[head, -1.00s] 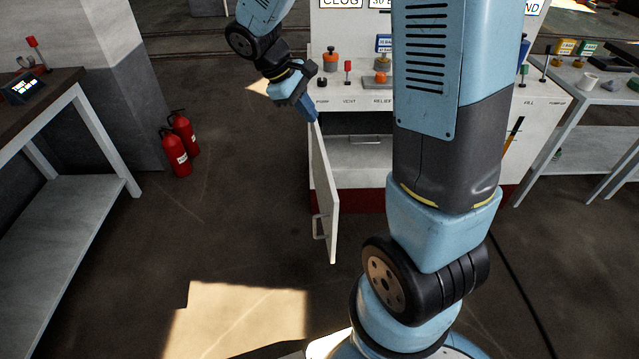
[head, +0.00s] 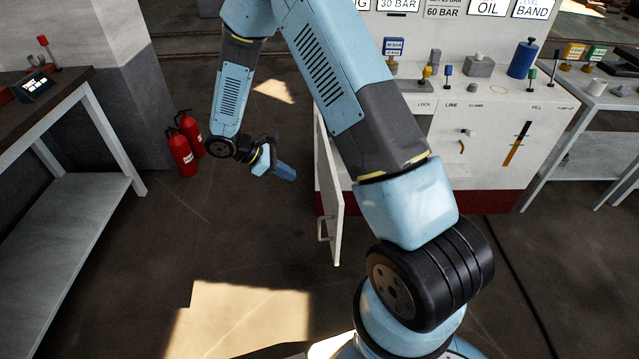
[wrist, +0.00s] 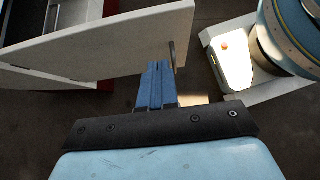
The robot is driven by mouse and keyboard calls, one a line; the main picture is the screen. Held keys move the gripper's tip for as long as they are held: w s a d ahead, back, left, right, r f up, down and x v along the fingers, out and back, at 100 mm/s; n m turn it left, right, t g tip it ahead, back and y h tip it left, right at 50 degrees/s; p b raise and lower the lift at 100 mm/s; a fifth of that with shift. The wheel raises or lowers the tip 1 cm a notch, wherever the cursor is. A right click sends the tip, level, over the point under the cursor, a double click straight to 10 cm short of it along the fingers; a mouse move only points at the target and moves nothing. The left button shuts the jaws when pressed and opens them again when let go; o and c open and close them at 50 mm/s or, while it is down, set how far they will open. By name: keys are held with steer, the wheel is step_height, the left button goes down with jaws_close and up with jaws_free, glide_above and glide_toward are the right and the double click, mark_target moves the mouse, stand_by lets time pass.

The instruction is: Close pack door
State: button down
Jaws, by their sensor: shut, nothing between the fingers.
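The pack door (head: 328,190) is a white panel standing open, swung out from the left side of the white cabinet toward me. Its bar handle (head: 322,229) is on the left-facing side near the free edge. My gripper (head: 291,174) is shut and empty, to the left of the door, at its outer face and apart from it in the head view. In the wrist view the shut blue fingers (wrist: 156,68) point at the door panel (wrist: 110,45), close to its lower edge near the handle (wrist: 172,53). I cannot tell whether they touch.
The white cabinet (head: 480,160) carries several knobs and levers on top. Two red fire extinguishers (head: 185,150) stand at the left by a pillar. A grey table (head: 80,195) is at the far left. Floor left of the door is clear.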

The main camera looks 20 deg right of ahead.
mark_target(335, 190)
steer(key=shift+d+r+x, duration=0.3)
steer(key=shift+r+x, duration=0.05)
steer(key=shift+x, duration=1.8)
steer(key=shift+d+r+x, duration=0.3)
steer(key=shift+x, duration=1.85)
steer(key=shift+d+r+x, duration=0.35)
steer(key=shift+x, duration=1.8)
steer(key=shift+s, duration=0.15)
